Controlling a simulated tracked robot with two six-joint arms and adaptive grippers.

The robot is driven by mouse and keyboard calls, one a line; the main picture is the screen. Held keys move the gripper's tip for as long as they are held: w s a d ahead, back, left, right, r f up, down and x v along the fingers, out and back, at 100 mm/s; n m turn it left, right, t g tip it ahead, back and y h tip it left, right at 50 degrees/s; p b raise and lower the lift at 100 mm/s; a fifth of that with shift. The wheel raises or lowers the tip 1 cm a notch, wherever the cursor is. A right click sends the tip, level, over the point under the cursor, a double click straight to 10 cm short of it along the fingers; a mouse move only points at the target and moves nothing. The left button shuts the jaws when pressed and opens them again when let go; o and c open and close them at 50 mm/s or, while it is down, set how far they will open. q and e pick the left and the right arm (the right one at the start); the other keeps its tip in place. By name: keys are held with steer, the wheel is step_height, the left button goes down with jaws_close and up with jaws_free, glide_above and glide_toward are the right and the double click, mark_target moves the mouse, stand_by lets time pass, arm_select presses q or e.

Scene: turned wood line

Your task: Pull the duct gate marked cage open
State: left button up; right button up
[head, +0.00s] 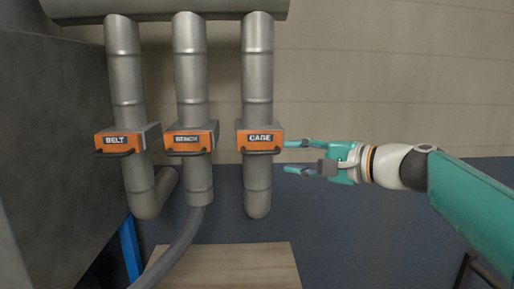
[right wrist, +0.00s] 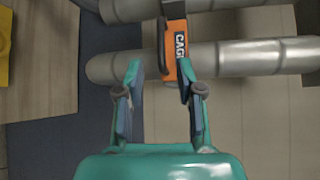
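The duct gate marked cage (head: 259,139) is an orange box with a black label and a dark bar handle (head: 262,152) along its lower front. It sits on the rightmost grey vertical duct (head: 257,75). My right gripper (head: 286,157) is just right of the gate, its fingers apart and pointing left at it. In the right wrist view the gate (right wrist: 181,48) and its handle (right wrist: 162,46) lie beyond the open fingertips (right wrist: 160,72), with nothing between the fingers. I cannot tell whether a finger touches the gate. My left gripper does not show.
Gates marked belt (head: 116,141) and bench (head: 187,139) sit on the two ducts to the left, with similar handles. A grey hose (head: 178,250) hangs from the middle duct. A wooden top (head: 235,265) lies below. A large dark grey block (head: 50,150) fills the left.

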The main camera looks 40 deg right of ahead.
mark_target(262, 154)
steer(key=w, duration=0.3)
steer(key=w+f+p, duration=0.1)
steer(key=w, duration=0.2)
steer(key=w+a+p, duration=0.1)
steer(key=w, duration=0.2)
steer(key=shift+w+f, duration=0.15)
steer(key=shift+w, duration=0.25)
jaws_close()
